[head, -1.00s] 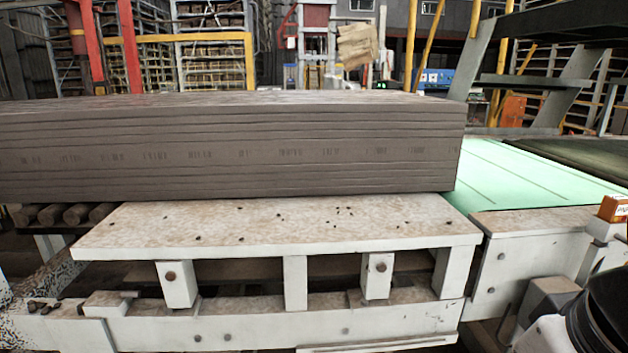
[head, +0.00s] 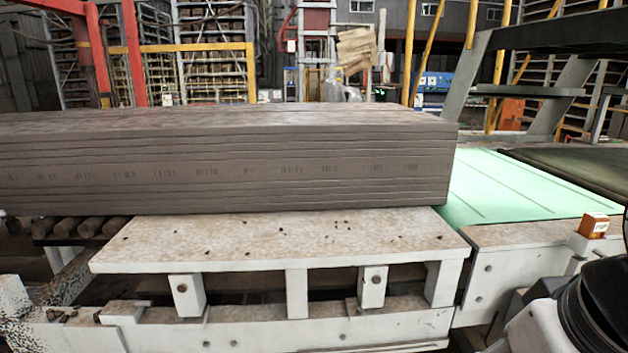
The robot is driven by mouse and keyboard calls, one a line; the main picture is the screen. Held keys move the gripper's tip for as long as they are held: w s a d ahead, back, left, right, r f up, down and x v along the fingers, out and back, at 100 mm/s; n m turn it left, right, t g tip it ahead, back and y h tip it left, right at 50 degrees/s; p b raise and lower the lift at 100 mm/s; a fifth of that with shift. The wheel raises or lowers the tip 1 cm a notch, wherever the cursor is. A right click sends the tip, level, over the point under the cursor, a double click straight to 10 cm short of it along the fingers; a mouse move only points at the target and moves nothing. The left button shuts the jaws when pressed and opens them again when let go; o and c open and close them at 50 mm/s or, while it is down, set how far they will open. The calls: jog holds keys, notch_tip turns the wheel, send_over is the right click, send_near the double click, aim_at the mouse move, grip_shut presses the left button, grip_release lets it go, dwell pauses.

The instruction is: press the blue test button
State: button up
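No blue test button can be made out in the head view. My gripper is not in the picture; only a dark and white part of my own arm shows at the lower right edge. A small orange and white box (head: 593,225) sits on a pale block at the right end of the white machine frame. A blue panel or machine (head: 434,83) stands far back, too small to tell any buttons on it.
A long grey-brown clay block (head: 230,160) lies across the left and middle, above a white steel ledge (head: 280,238). A green belt (head: 515,190) runs behind on the right. Yellow and red posts and racks stand at the back. The machine frame blocks the way ahead.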

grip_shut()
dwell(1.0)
